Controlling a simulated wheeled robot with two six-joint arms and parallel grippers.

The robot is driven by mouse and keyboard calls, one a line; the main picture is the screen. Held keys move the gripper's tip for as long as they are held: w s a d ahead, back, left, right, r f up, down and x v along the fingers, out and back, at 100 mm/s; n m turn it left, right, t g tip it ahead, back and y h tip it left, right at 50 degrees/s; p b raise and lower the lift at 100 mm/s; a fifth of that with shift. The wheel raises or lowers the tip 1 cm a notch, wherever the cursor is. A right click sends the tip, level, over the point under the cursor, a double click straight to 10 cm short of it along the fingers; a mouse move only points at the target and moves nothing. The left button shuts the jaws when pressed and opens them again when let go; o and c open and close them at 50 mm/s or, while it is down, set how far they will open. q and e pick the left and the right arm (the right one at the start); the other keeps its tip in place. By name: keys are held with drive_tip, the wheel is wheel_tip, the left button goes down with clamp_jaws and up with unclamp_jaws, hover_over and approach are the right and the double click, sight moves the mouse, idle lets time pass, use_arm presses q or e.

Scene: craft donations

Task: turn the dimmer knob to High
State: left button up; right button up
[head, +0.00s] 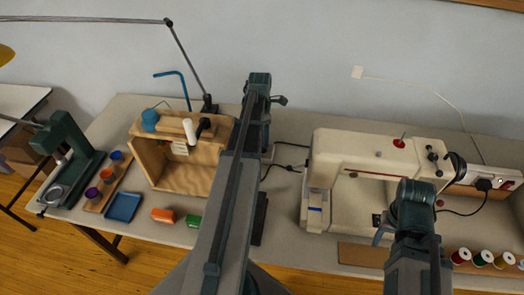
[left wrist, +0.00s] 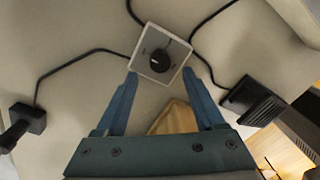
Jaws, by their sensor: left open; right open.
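The dimmer is a pale square plate (left wrist: 145,50) with a round black knob (left wrist: 159,61), seen in the left wrist view. Marks on the plate are too small to read, so I cannot tell the knob's setting. My left gripper (left wrist: 160,74) is open, its two blue fingers pointing toward the plate with the knob between their lines. The fingers hold nothing, and contact with the plate cannot be told. In the head view my left arm hides the dimmer. My right gripper (head: 382,237) is mostly hidden by its own arm, in front of the sewing machine.
Black cables run from the dimmer across the table. A cream sewing machine (head: 340,160) stands right, a wooden box (head: 178,172) left. A blue tray (head: 122,207) and thread spools (head: 483,258) lie near the front edge. A black plug block (left wrist: 250,103) sits right of the dimmer.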

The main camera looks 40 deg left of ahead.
use_arm(q)
wheel_tip(320, 180, down, 4)
drive_tip(key=b, duration=0.3)
drive_tip(key=shift+d+f, duration=0.1)
drive_tip(key=shift+f, duration=0.1)
use_arm(e)
wheel_tip(320, 180, down, 4)
drive_tip(key=shift+f, duration=0.2)
use_arm(q)
clamp_jaws()
